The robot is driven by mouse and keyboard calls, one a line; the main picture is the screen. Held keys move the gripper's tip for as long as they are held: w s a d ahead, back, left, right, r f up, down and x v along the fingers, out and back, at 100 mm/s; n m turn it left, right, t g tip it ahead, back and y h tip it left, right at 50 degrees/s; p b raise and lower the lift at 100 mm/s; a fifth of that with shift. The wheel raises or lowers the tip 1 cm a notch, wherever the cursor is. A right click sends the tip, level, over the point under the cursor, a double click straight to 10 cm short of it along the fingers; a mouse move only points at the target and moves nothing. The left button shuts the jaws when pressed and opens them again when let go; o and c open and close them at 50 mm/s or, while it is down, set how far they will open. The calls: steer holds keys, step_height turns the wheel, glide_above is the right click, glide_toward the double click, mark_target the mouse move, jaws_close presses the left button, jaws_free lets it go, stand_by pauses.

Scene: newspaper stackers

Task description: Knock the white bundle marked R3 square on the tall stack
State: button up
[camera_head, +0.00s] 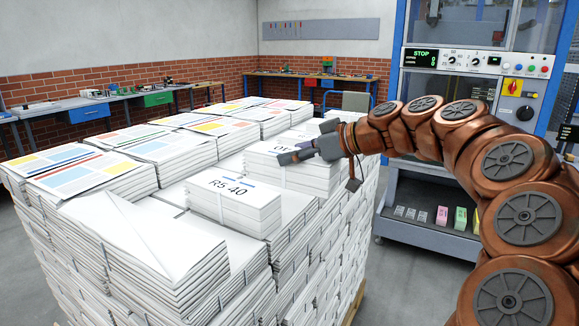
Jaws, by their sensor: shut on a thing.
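My gripper (300,154) reaches in from the right, with its dark fingers at the top of a white strapped bundle (312,180) on the tall stack (290,270). It is shut on this bundle; the fingers cover part of its top label, so I cannot read whether it says R3. A second white bundle marked R5 40 (235,203) lies in front of it, with its label facing up. The tall stack is made of many white paper layers. The contact between fingers and bundle is partly hidden.
Printed newspapers with coloured blocks (90,170) cover the left and back of the stack. A blue-framed machine with a control panel (478,62) stands at the right. Workbenches (130,105) line the brick wall. Grey floor (400,275) is open at the stack's right.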

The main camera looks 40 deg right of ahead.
steer(key=shift+r, duration=0.15)
steer(key=shift+w+d+r+p, duration=0.1)
steer(key=shift+w+r+p, duration=0.2)
steer(key=shift+w, duration=0.1)
steer(key=w+d+r+p, duration=0.15)
steer(key=w+p, duration=0.25)
steer(key=w, duration=0.5)
steer(key=w+r+p, duration=0.2)
steer(key=w+p, duration=0.3)
steer(key=w, duration=0.5)
steer(key=shift+s+f+b, duration=0.15)
steer(key=shift+f+b, duration=0.3)
steer(key=shift+f, duration=3.55)
steer(key=shift+w+a+b, duration=0.2)
steer(key=shift+w+a, duration=0.05)
steer(key=shift+w, duration=0.45)
steer(key=shift+w+a+b, duration=0.2)
steer(key=shift+w, duration=0.5)
steer(key=shift+b, duration=0.5)
